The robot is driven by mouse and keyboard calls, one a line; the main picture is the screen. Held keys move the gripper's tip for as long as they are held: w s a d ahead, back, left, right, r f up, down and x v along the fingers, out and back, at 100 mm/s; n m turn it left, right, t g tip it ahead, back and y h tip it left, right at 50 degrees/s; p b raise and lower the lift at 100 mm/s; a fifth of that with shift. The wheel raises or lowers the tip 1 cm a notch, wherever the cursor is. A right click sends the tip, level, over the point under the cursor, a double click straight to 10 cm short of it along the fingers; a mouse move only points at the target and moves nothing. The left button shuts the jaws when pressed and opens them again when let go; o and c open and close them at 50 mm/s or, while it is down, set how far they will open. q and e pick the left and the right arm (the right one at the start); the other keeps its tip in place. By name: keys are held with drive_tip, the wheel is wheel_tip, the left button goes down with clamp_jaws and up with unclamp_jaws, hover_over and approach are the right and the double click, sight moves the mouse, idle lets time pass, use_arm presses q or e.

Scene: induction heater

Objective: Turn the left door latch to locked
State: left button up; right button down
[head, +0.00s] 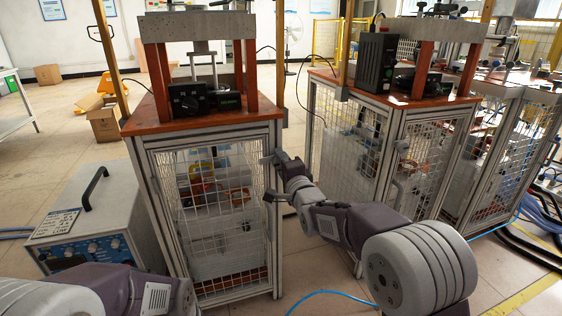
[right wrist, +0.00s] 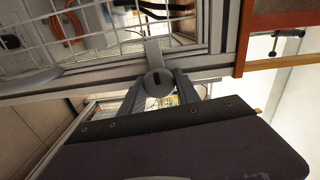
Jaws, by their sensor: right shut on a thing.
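The left cabinet's mesh door (head: 215,240) stands in the middle left of the head view and looks closed. Its latch (head: 267,161) is a small grey piece at the door's upper right edge, partly hidden by my gripper there. In the right wrist view the latch (right wrist: 159,82) shows a round grey knob with a dark slot and a flat tab reaching toward the mesh. My right gripper (head: 277,163) is shut on the latch, with one finger on each side of the knob in the right wrist view (right wrist: 160,90). My left gripper is out of view.
A blue-fronted power unit (head: 85,240) stands left of the cabinet. A second mesh cabinet (head: 385,160) stands to the right, beyond a narrow gap. A blue hose (head: 330,292) lies on the floor in front.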

drive_tip(key=shift+f+m, duration=0.1)
drive_tip(key=shift+m, duration=0.5)
drive_tip(key=c, duration=0.9)
unclamp_jaws()
drive_tip(key=shift+s+d, duration=0.1)
drive_tip(key=shift+s, duration=0.05)
drive_tip(key=p+v, duration=0.3)
drive_tip(key=v, duration=0.5)
drive_tip(key=shift+s+d, duration=0.1)
drive_tip(key=shift+s, duration=0.3)
